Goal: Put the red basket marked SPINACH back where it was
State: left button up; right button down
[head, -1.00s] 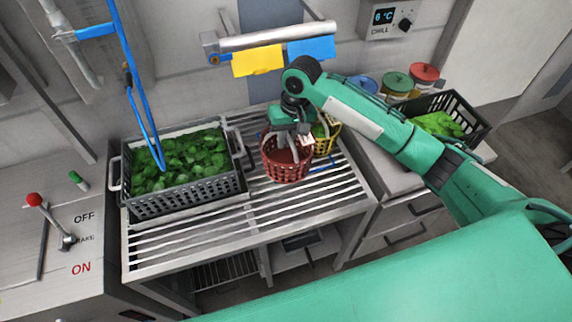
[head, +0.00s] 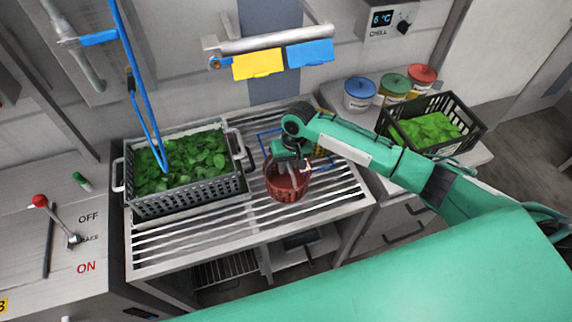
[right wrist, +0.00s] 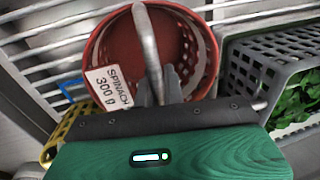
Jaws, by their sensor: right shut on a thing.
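The red basket (head: 287,187) is at the middle of the slatted rack (head: 230,235), in front of blue lines (head: 264,143) marked on it. I cannot tell whether it touches the slats. My right gripper (head: 295,163) is over the basket. In the right wrist view the red basket (right wrist: 108,48) carries a white tag (right wrist: 109,87) reading SPINACH 300 g. My right gripper's fingers (right wrist: 158,88) are shut on the basket's grey handle (right wrist: 147,40). My left gripper is not in view.
A grey crate of spinach leaves (head: 190,197) stands left of the basket. A yellow basket (head: 321,147) is partly hidden behind my right arm. A black crate of greens (head: 461,112) and lidded jars (head: 394,87) stand at right. The front slats are clear.

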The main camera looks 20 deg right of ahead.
jog(key=c, duration=1.5)
grip_release()
notch_tip(320, 180, up, 12)
jog(key=d+b, duration=0.2)
jog(key=shift+d, duration=0.1)
